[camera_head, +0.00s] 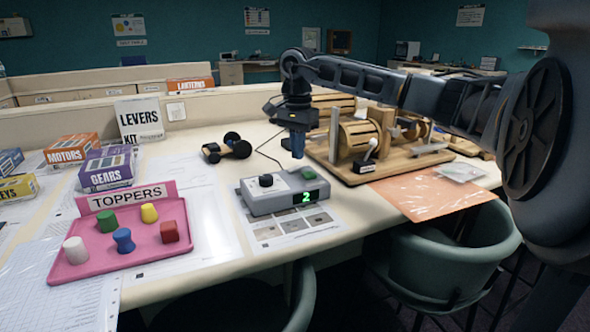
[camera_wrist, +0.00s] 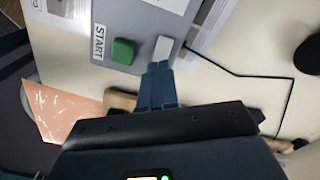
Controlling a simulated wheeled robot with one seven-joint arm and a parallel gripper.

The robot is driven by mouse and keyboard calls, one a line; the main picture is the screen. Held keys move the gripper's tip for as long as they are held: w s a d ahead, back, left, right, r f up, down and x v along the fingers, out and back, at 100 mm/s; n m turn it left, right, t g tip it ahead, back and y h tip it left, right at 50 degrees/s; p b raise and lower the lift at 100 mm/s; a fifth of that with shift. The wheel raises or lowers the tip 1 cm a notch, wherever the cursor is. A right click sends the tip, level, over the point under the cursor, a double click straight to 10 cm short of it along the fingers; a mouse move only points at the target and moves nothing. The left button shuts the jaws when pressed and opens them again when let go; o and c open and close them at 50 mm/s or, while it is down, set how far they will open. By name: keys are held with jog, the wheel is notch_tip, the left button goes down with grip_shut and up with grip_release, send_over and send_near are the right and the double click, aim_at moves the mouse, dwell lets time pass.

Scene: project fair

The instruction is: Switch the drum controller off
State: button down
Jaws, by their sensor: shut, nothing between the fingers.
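The drum controller (camera_head: 268,206) is a grey box on the table, with a black knob (camera_head: 266,180), a green button (camera_head: 308,173) and a lit green "2" on its front. In the wrist view the controller (camera_wrist: 75,35) shows a START label (camera_wrist: 99,43), the green button (camera_wrist: 123,51) and a pale rectangular piece (camera_wrist: 163,47) near its edge. My gripper (camera_head: 298,156) is shut and empty, pointing down above the controller's back edge. In the wrist view its blue fingertips (camera_wrist: 158,67) appear right beside the pale piece; I cannot tell whether they touch.
A wooden drum machine (camera_head: 358,134) on a wooden base stands close behind and right of the controller. A pink toppers tray (camera_head: 125,256) is at the left. An orange sheet (camera_head: 415,195) lies at the right. A cable (camera_wrist: 287,100) runs from the controller.

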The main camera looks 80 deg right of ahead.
aim_at(298, 166)
jog(key=shift+f+b, duration=1.05)
jog(key=shift+f, duration=0.2)
dwell(0.7)
jog(key=shift+r+p, duration=1.55)
jog(key=shift+r, duration=1.95)
